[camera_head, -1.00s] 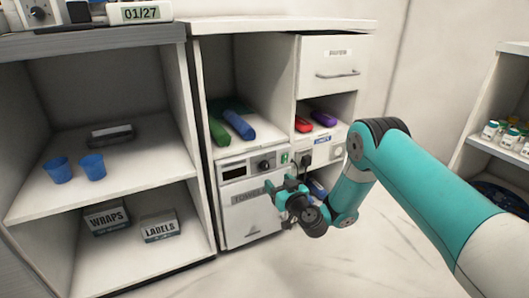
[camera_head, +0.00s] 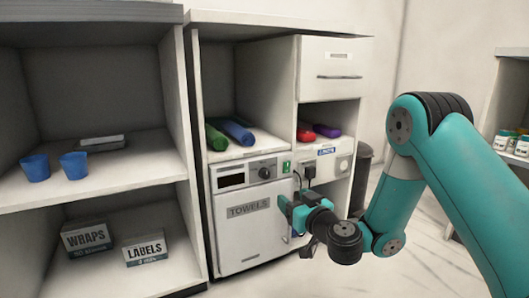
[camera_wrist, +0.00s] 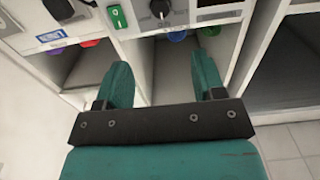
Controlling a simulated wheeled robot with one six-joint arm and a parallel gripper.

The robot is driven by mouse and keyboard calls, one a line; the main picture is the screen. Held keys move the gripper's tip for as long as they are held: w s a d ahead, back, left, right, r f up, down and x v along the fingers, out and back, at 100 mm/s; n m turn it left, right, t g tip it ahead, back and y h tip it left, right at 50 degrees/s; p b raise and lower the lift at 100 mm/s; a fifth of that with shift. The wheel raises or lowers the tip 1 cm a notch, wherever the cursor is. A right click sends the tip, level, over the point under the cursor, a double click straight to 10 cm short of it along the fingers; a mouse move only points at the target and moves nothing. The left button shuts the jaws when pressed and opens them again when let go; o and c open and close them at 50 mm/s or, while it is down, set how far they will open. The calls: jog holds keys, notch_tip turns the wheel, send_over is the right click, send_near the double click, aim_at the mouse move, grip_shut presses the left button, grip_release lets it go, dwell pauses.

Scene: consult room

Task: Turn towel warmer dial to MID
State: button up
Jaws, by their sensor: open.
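The white towel warmer (camera_head: 250,232), labelled TOWELS, sits in the lower part of the middle cabinet. Its round dark dial (camera_head: 265,173) is on the top panel, between a dark display (camera_head: 231,180) and a green switch (camera_head: 286,167). The pointer's setting is too small to read. My gripper (camera_head: 285,215) is in front of the warmer's right side, below the dial and apart from it. In the wrist view my gripper (camera_wrist: 161,60) is open and empty, and the dial (camera_wrist: 160,8) shows at the top edge, beyond the fingers. The green switch (camera_wrist: 117,17) is beside it.
A plug with a cord (camera_head: 309,172) is right of the warmer, near my gripper. Rolled green and blue towels (camera_head: 234,131) lie on the shelf above. The left shelves hold blue cups (camera_head: 74,165) and boxes (camera_head: 144,250). A bin (camera_head: 362,165) stands behind my arm.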

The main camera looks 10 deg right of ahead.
jog(key=s+a+r+n+g+y+p, duration=0.1)
jog(key=s+a+r+g+y+p, duration=0.1)
jog(key=r, duration=0.5)
jog(key=s+a+r+n+g+y+p, duration=0.2)
jog(key=s+a+r+p, duration=0.2)
jog(key=r+p, duration=0.3)
jog(key=s+a+r+n+g+y+p, duration=0.2)
jog(key=s+a+r+y+p, duration=0.1)
jog(key=r, duration=0.5)
jog(key=shift+s+a+p, duration=0.35)
jog(key=shift+s+p, duration=0.15)
jog(key=shift+p, duration=0.65)
jog(key=s+a+r+n+g+h+p, duration=0.1)
jog(key=s+r+g+p, duration=0.1)
jog(key=s+g, duration=0.3)
jog(key=s+a+r+n+g+p, duration=0.1)
jog(key=s+a+r+n+g, duration=0.1)
jog(key=s, duration=0.5)
jog(key=s+d+r+m+g+h+p, duration=0.2)
jog(key=s+d+m+g+h+p, duration=0.15)
jog(key=s+d+h, duration=0.7)
notch_tip(320, 180, up, 37)
jog(key=s+a+y+p, duration=0.1)
jog(key=s+y+p, duration=0.2)
jog(key=p, duration=3.4)
jog(key=shift+m+g, duration=0.35)
jog(key=shift+m, duration=0.1)
